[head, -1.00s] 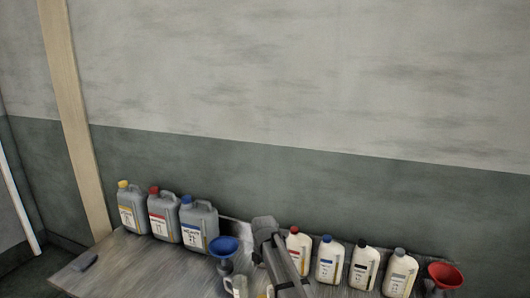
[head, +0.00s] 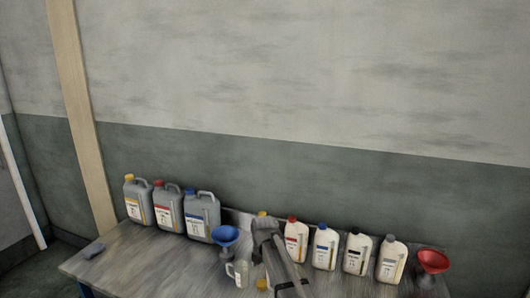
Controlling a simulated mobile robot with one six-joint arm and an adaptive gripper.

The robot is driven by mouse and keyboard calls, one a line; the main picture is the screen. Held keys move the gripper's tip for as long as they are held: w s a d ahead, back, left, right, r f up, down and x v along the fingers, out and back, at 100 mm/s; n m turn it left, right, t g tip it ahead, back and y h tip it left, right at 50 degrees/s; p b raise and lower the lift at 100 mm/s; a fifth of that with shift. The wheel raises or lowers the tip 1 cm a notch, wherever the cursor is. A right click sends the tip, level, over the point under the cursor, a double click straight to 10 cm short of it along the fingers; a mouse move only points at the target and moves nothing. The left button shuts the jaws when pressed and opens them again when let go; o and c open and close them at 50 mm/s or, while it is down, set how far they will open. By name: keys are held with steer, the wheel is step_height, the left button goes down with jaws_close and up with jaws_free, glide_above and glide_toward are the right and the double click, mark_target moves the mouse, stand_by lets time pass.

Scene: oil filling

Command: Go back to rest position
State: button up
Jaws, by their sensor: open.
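My arm (head: 272,258) rises from the bottom edge in the middle of the head view, in front of the bench. Its visible part ends in a thick grey joint near the row of bottles. I cannot make out my gripper or its fingers in this view. No held object shows.
Grey jugs (head: 168,210) stand at the bench's back left, a blue funnel (head: 226,235) and clear jug (head: 238,272) beside them. White bottles (head: 325,250) and a red funnel (head: 433,262) stand right. The bench (head: 150,268) is bare front left.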

steer(key=s+d+f+m+b, duration=0.5)
steer(key=s+d+m, duration=0.3)
steer(key=m, duration=0.6)
steer(key=s+d+f+m+b, duration=0.5)
steer(key=s+d+m, duration=0.4)
steer(key=s+m, duration=0.4)
steer(key=shift+d+m, duration=0.25)
steer(key=shift+m, duration=0.15)
stand_by(0.6)
